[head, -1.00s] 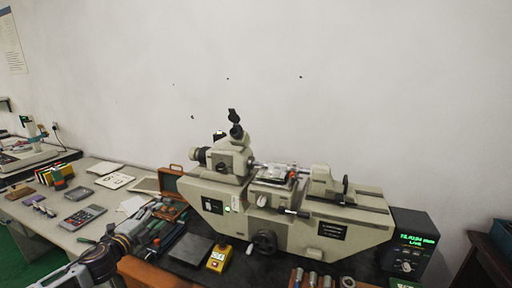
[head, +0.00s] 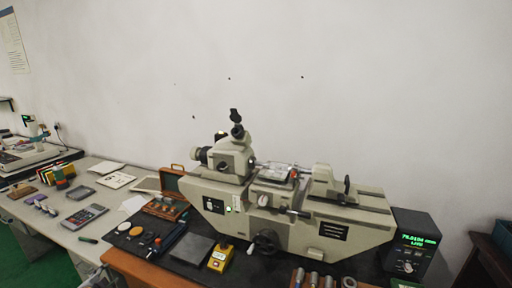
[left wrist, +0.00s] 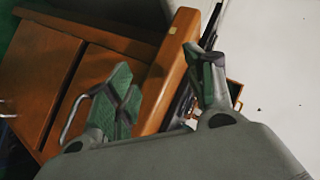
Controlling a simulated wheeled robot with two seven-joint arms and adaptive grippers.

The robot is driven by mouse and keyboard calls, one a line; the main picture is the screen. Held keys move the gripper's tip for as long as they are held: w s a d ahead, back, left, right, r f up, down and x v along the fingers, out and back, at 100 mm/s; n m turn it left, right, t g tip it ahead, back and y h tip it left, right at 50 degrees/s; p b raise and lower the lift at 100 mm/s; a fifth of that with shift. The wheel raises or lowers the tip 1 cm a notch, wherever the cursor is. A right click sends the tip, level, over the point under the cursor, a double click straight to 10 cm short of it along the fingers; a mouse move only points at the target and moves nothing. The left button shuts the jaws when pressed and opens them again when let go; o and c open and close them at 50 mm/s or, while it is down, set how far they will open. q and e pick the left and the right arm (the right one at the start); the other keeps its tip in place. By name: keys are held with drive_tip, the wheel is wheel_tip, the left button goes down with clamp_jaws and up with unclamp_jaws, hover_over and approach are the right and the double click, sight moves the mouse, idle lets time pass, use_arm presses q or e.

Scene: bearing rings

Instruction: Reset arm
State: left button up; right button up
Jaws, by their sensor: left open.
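My left gripper (left wrist: 160,88) shows in the left wrist view with its two green-grey fingers spread apart and nothing between them. In the head view only a small dark part of it (head: 99,279) shows at the bottom left edge, in front of the orange-brown bench. My right gripper is in neither view. The large beige measuring machine (head: 300,222) stands on the dark mat, with its eyepiece at the upper left and a small table in the middle.
A wooden case (head: 167,207), a grey plate (head: 191,248), a yellow box (head: 220,258) and several metal cylinders (head: 313,281) lie around the machine. A black display box (head: 412,243) stands at its right. A side table with a calculator (head: 85,216) is at left.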

use_arm(q)
drive_tip(key=s+f+n+g, duration=0.2)
drive_tip(key=s+f, duration=0.4)
drive_tip(key=f, duration=0.2)
drive_tip(key=s+f+n+g, duration=0.1)
drive_tip(key=s+f, duration=0.4)
drive_tip(key=f, duration=0.4)
drive_tip(key=s+d+f+n+g, duration=0.1)
drive_tip(key=s+d+f+g, duration=0.15)
drive_tip(key=s+f, duration=0.5)
drive_tip(key=s+d+f+n+g, duration=0.1)
drive_tip(key=s+d+f, duration=0.3)
drive_tip(key=s+f, duration=0.4)
drive_tip(key=s+d+f+g+h, duration=0.1)
drive_tip(key=s+d+f, duration=0.3)
drive_tip(key=s+d, duration=0.5)
drive_tip(key=s+d+f+n+g+h, duration=0.1)
drive_tip(key=s+d+f, duration=0.2)
drive_tip(key=s+d, duration=0.7)
drive_tip(key=s+d+f+n+g+h, duration=0.1)
drive_tip(key=s+d+f, duration=0.3)
drive_tip(key=s+d, duration=0.5)
drive_tip(key=shift+s+d+f+g+h, duration=0.35)
drive_tip(key=shift+s+g, duration=0.2)
drive_tip(key=shift+s, duration=0.35)
